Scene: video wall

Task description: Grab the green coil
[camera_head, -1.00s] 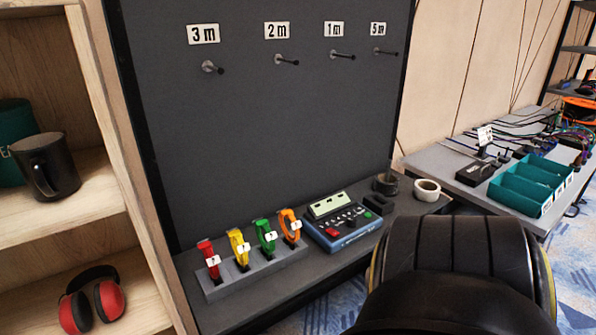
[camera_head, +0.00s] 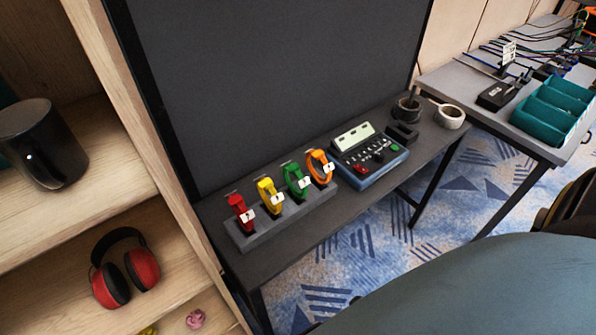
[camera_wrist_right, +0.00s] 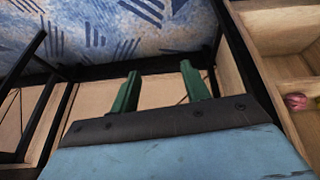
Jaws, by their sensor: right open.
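The green coil (camera_head: 295,180) stands upright in a grey rack (camera_head: 285,222) on the dark bench, third from the left in the head view. It sits between the yellow coil (camera_head: 269,197) and the orange coil (camera_head: 319,167); the red coil (camera_head: 241,213) is at the left end. Each carries a small white tag. My right gripper (camera_wrist_right: 158,88) shows in the right wrist view with its two green fingers apart and nothing between them. No coil shows in that view. My left gripper is not in view.
A blue control box (camera_head: 369,155) stands right of the rack, with a tape roll (camera_head: 449,116) beyond. A wooden shelf with red earmuffs (camera_head: 126,272) borders the bench on the left. A table with teal bins (camera_head: 545,115) is at the right. The dark panel rises behind.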

